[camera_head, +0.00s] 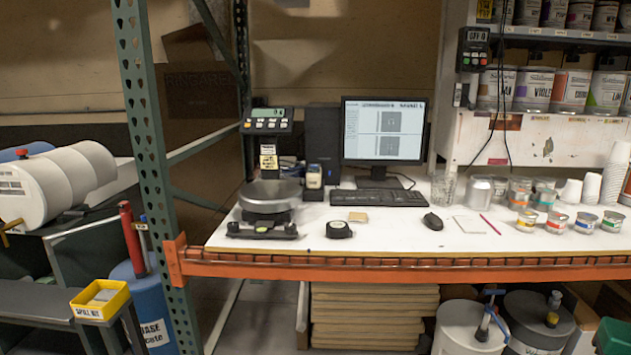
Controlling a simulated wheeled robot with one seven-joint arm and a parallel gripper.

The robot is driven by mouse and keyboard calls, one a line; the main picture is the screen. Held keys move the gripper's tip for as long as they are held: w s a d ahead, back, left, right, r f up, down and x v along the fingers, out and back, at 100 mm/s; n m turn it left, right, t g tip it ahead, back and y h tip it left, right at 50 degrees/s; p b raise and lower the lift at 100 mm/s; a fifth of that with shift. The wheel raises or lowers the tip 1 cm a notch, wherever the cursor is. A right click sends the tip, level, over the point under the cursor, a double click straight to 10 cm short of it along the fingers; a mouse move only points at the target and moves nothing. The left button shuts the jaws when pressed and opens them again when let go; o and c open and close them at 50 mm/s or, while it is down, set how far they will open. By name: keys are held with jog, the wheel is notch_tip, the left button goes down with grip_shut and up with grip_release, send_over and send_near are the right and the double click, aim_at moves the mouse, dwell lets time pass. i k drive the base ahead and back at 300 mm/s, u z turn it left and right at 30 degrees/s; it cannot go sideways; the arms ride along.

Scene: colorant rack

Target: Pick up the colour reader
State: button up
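No thing in view is clearly marked as the colour reader. A small upright device (314,177) with a pale front and dark base stands on the bench, right of the scale and in front of the black computer tower; it may be the colour reader, but it is too small to be sure. A squat black and grey item (338,229) lies near the front edge and looks like a tape measure. My gripper is not in view.
The scale (270,196) with its raised display (267,121) stands left on the white bench (380,240). A keyboard (378,197), mouse (433,221), monitor (383,130) and small cans (557,222) stand rightward. A green rack post (150,150) rises left; an orange beam (400,268) edges the front.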

aim_at(314, 175)
jog(key=z, duration=0.05)
jog(key=k, duration=0.45)
jog(key=u, duration=1.1)
jog(key=i, duration=1.85)
jog(key=z, duration=0.8)
jog(key=i, duration=0.45)
jog(key=z, duration=0.25)
